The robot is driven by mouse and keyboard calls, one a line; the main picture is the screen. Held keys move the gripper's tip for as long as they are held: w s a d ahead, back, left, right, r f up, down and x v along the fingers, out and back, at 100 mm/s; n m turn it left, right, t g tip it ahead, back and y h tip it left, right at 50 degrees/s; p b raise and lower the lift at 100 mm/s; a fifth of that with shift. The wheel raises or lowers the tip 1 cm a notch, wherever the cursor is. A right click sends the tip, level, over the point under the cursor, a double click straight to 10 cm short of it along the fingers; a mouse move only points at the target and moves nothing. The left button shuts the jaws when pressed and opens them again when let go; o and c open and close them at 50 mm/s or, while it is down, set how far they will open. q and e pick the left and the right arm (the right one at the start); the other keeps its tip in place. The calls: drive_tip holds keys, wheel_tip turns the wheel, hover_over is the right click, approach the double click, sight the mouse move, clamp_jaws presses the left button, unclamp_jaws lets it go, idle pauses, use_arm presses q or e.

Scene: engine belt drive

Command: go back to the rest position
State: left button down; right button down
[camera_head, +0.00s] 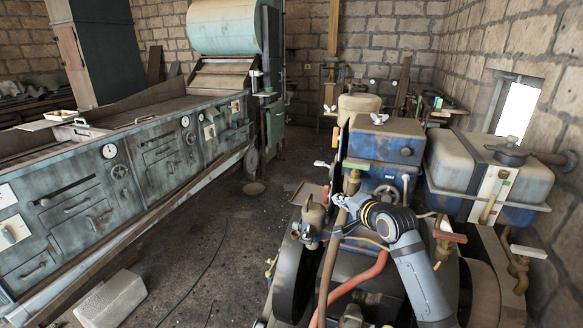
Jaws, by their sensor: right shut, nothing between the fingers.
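My right arm comes in from the bottom right and reaches over the engine (388,172). My right gripper (340,199) is at the end of its dark wrist, above the engine's front part. It is small in the picture and shut, with nothing seen in it. My left gripper is not in view.
A long grey machine with drawers (75,210) fills the left. The floor between (215,235) is mostly clear, with a pale block (112,299).

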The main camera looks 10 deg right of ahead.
drive_tip(key=s+a+f+n+g+h, duration=0.1)
drive_tip(key=s+f+n+g, duration=0.15)
drive_tip(key=s+f, duration=0.5)
drive_tip(key=s+a+f+n+g, duration=0.2)
drive_tip(key=s+f+n, duration=0.2)
drive_tip(key=s+f, duration=0.4)
drive_tip(key=s+f+n+g+h, duration=0.1)
drive_tip(key=s+f+n+g, duration=0.3)
drive_tip(key=s, duration=0.6)
drive_tip(key=s+f+n+g+h, duration=0.1)
drive_tip(key=s+f+n+g, duration=0.1)
drive_tip(key=s+f, duration=0.6)
drive_tip(key=s+d+f, duration=0.2)
drive_tip(key=f, duration=0.9)
drive_tip(key=s+d+f, duration=0.1)
drive_tip(key=s+f, duration=0.1)
drive_tip(key=f, duration=1)
drive_tip(key=s+d+f+g, duration=0.1)
drive_tip(key=s+f+g, duration=0.1)
drive_tip(key=s+f, duration=1.4)
drive_tip(key=s, duration=0.3)
drive_tip(key=shift+d+f, duration=0.3)
drive_tip(key=shift+f, duration=0.1)
